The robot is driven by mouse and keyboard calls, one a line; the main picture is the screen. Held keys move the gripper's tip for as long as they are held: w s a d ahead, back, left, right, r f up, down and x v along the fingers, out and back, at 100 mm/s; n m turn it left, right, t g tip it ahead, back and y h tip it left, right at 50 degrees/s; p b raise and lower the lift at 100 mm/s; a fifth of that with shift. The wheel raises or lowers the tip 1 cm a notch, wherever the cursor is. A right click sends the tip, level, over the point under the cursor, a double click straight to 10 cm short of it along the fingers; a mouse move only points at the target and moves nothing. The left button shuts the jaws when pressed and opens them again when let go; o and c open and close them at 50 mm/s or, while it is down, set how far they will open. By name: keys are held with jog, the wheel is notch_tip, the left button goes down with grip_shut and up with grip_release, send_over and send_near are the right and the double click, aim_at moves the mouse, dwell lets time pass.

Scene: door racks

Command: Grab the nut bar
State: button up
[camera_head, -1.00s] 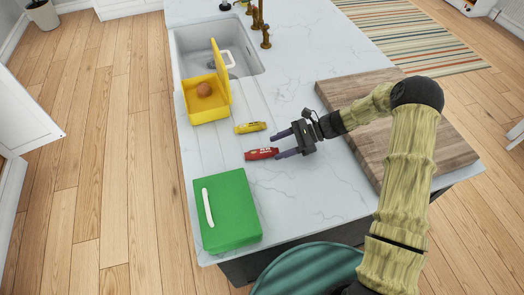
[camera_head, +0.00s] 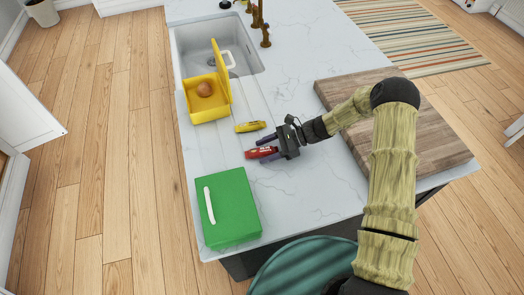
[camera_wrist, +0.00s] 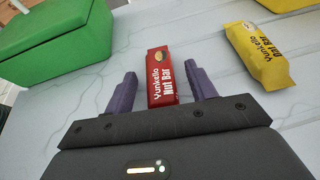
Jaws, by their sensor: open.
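A red nut bar (camera_head: 258,153) lies on the white marble counter, and it also shows in the wrist view (camera_wrist: 162,77) with its "Nut Bar" label facing up. A second bar, a yellow nut bar (camera_head: 250,127), lies beside it, towards the sink; in the wrist view it is at the right (camera_wrist: 258,56). My gripper (camera_head: 265,147) is open, low over the counter. In the wrist view its two purple fingers (camera_wrist: 162,90) stand on either side of the near part of the red bar, with gaps on both sides.
A green box (camera_head: 226,212) with a white handle stands near the counter's front left. An open yellow box (camera_head: 206,107) holding a brown round item stands by the sink (camera_head: 190,50). A wooden board (camera_head: 440,150) lies at the right. The counter right of the green box is clear.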

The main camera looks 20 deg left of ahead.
aim_at(266, 149)
jog(key=c, duration=1.1)
jog(key=shift+o, duration=0.2)
jog(key=shift+r, duration=0.1)
notch_tip(266, 149, up, 10)
jog(key=b, duration=0.2)
jog(key=shift+b, duration=0.3)
